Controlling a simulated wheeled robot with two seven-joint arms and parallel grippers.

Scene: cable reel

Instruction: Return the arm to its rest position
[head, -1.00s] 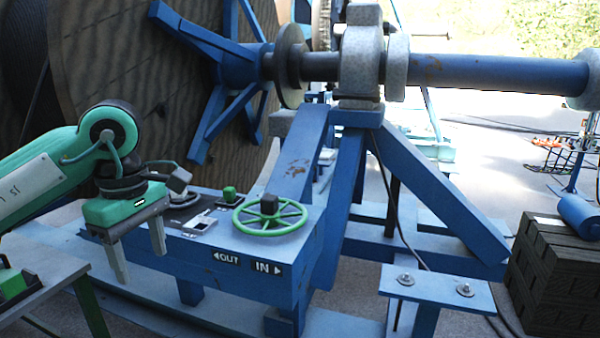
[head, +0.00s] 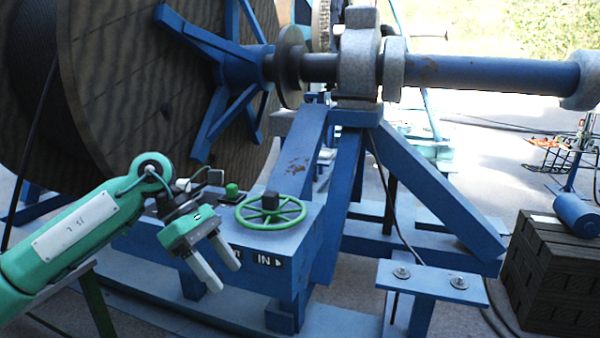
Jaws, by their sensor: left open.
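My left arm (head: 80,240) is green with a white label and reaches in from the left edge. My left gripper (head: 222,272) hangs in front of the blue control box (head: 302,238), tilted, with its two pale fingers apart and nothing between them. It covers the OUT label on the box's front; the IN label still shows. The green handwheel (head: 270,211) on top of the box is just right of the gripper and appears apart from it. My right arm and gripper are not in view.
The large wooden cable reel (head: 150,110) stands behind my left arm, on a blue shaft (head: 490,74). The blue frame (head: 435,190) fills the middle. A small blue bolted plate (head: 432,284) is at front centre. Dark stacked blocks (head: 555,275) stand at the right.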

